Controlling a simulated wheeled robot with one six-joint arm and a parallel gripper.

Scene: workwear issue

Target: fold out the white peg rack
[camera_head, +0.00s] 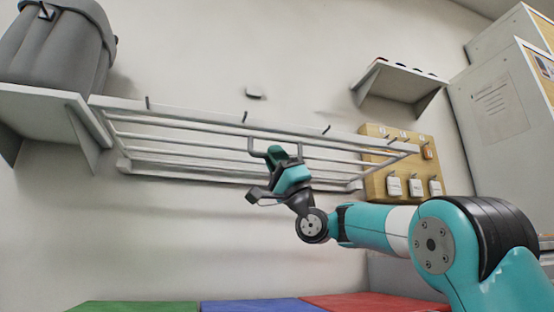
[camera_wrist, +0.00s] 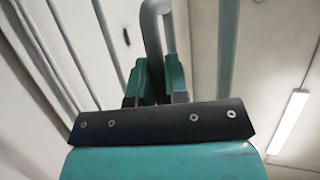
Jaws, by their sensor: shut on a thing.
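The white peg rack (camera_head: 190,111) is a frame of long parallel bars on the wall, with several short dark pegs along its outer rail. The outer rail stands out from the wall, above and nearer than the lower rail at the wall. My gripper (camera_head: 273,153) is shut on the grey loop handle (camera_head: 250,144) at the middle of the outer rail. In the wrist view the handle (camera_wrist: 153,38) rises from between the teal fingers of my gripper (camera_wrist: 158,82), with rack bars (camera_wrist: 107,45) beside it. The fingertips partly hide the handle's lower end.
A grey bin (camera_head: 55,50) stands on a wall shelf (camera_head: 40,97) left of the rack. A wooden board (camera_head: 374,187) with white tags is behind the rack's right end. A small shelf (camera_head: 400,82) and lockers (camera_head: 500,110) are at right. Coloured panels (camera_head: 255,306) lie below.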

